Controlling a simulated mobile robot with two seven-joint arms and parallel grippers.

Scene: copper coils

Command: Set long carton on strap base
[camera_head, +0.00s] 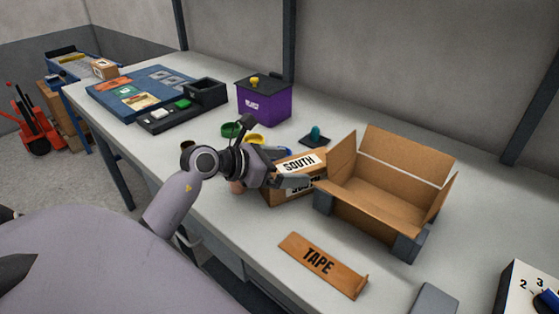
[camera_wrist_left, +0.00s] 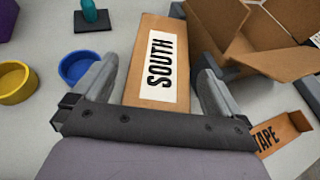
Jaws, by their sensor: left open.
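A long brown carton with white SOUTH labels (camera_head: 281,189) lies on the table near its middle. My left gripper (camera_head: 287,172) is open over the carton's near end, partly hiding it in the head view. In the left wrist view the carton (camera_wrist_left: 157,101) lies between the two spread fingers of my left gripper (camera_wrist_left: 160,78), with a visible gap on the left side. I cannot tell for certain which thing is the strap base. My right gripper is not in view.
An open brown box (camera_head: 385,200) with dark grey corner blocks stands right of the carton. A TAPE board (camera_head: 322,264) lies in front. Green (camera_head: 231,130) and yellow (camera_head: 254,139) round trays and a purple box (camera_head: 263,104) stand behind. A small dark base with a teal peg (camera_head: 315,138) stands behind the carton.

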